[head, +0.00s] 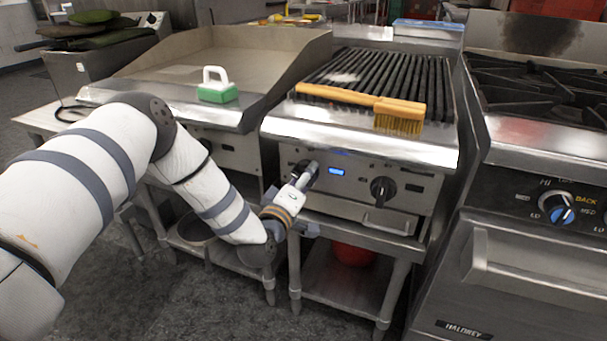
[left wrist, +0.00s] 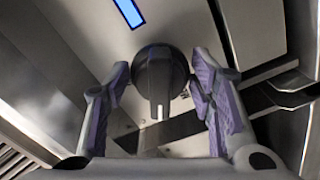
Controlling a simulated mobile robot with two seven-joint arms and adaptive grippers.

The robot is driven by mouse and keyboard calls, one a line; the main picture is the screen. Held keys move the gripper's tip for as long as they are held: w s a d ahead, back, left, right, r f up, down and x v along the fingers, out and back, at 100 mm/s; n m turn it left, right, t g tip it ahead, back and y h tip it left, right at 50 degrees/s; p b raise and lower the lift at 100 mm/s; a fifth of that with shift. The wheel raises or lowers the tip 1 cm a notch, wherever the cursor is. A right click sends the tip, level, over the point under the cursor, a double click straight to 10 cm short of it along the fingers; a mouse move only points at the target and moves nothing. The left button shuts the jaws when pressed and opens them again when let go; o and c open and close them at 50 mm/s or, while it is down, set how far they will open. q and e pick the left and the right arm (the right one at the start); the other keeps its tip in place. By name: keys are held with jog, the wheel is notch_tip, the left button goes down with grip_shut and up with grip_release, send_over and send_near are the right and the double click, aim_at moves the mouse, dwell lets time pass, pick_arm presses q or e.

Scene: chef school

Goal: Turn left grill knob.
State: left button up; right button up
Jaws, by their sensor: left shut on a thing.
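The charbroiler grill (head: 375,75) stands in the middle of the head view, with two black knobs on its steel front panel. My left gripper (head: 304,178) is at the left grill knob (head: 311,168), which it partly covers. In the left wrist view the round black left grill knob (left wrist: 158,85) sits between the two purple-padded fingers of my left gripper (left wrist: 162,78), its raised grip pointing down in the picture. The gripper is shut on it. The right grill knob (head: 383,189) is free. My right gripper is not in view.
A lit blue display (head: 337,171) is just right of the left knob. A yellow grill brush (head: 370,104) lies across the grill's front. A flat griddle (head: 215,65) with a green-and-white scrubber (head: 217,88) is to the left; a range (head: 540,190) stands to the right.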

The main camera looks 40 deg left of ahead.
pick_arm(q)
jog(key=m+p, duration=0.2)
jog(key=m, duration=0.4)
jog(key=shift+a+r+m, duration=0.1)
jog(key=shift+m, duration=0.2)
jog(key=m+p, duration=0.1)
jog(key=m, duration=0.4)
jog(key=shift+a+m, duration=0.15)
jog(key=shift+m, duration=0.25)
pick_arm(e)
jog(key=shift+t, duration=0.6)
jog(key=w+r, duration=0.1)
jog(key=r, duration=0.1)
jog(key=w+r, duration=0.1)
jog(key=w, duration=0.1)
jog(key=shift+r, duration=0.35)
pick_arm(q)
jog(key=o, duration=0.8)
jog(key=shift+f, duration=0.2)
jog(key=v, duration=1.2)
